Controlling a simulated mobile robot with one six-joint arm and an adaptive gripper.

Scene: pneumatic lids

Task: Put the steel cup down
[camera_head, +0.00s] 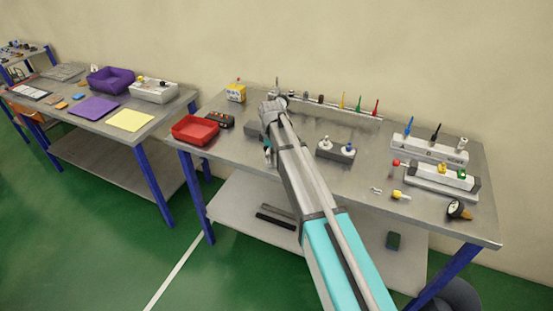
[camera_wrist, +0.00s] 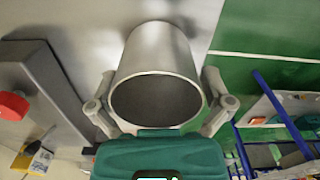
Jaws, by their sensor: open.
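The steel cup (camera_wrist: 158,50) fills the upper middle of the wrist view, its round dark opening facing the camera. My gripper (camera_wrist: 159,76) is open, with one finger on each side of the cup. I cannot tell whether the fingers touch its wall. The cup's far end meets the grey table surface in this view, but its exact contact is not clear. In the head view my arm reaches over the middle workbench (camera_head: 232,147), and the cup cannot be made out clearly there.
A red tray (camera_head: 195,130) stands at the bench's left edge. A grey block with two knobs (camera_head: 336,150) is right of my arm. A row of coloured tools (camera_head: 340,103) lines the back. A second table holds a purple bin (camera_head: 110,80).

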